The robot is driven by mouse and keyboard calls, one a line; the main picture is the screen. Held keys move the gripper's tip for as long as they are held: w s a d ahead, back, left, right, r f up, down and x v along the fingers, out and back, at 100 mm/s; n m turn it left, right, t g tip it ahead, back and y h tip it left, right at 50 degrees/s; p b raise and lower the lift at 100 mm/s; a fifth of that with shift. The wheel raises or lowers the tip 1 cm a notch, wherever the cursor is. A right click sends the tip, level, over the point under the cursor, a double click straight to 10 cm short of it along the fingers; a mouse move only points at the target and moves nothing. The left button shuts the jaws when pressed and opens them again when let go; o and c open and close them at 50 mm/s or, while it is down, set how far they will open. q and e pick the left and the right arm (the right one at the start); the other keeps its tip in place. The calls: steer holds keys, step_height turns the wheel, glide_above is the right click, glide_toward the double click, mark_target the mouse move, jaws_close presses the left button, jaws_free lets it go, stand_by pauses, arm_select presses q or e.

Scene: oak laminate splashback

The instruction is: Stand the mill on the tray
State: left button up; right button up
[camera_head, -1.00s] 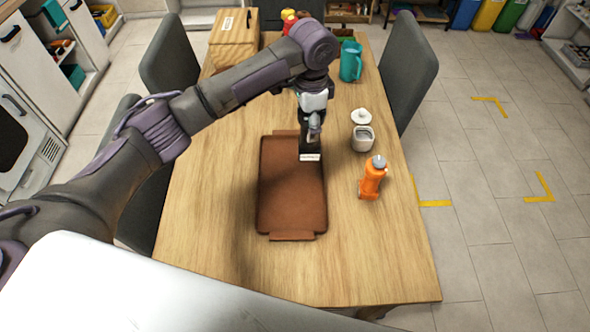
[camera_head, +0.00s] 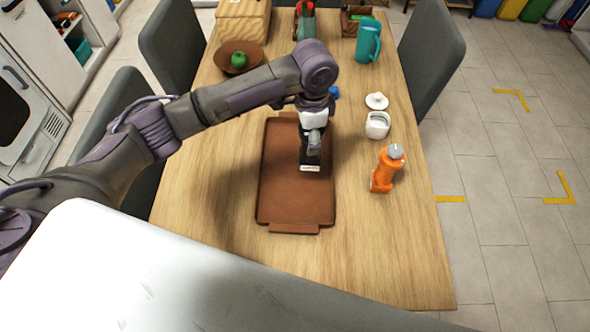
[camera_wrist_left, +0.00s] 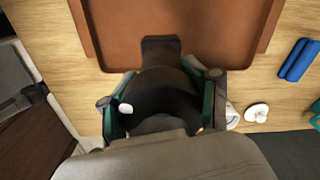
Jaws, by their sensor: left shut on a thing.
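The mill (camera_head: 309,157) is a dark, roughly upright piece with a pale patch at its lower end. My left gripper (camera_head: 313,134) is shut on it over the brown tray (camera_head: 290,206), right of the tray's middle and toward its far half. I cannot tell whether the mill's base touches the tray. In the left wrist view the dark mill (camera_wrist_left: 162,82) sits between the fingers of my left gripper (camera_wrist_left: 165,100), and the tray (camera_wrist_left: 200,25) lies beyond. My fingers and wrist hide the mill's upper part. My right gripper is not in view.
An orange bottle (camera_head: 386,168), a white pot (camera_head: 377,125) and its lid (camera_head: 376,101) stand right of the tray. A teal jug (camera_head: 368,40), a brown bowl with a green fruit (camera_head: 238,58) and a wooden box (camera_head: 243,20) are farther back. The near table is clear.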

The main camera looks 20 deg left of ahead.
arm_select(q)
steer(key=s+a+f+p, duration=0.1)
steer(key=s+f+p, duration=0.1)
steer(key=s+f, duration=0.4)
steer(key=shift+s+a+f, duration=0.15)
steer(key=shift+a+f, duration=0.15)
steer(key=shift+f, duration=0.65)
steer(key=shift+f, duration=0.1)
steer(key=o, duration=1.4)
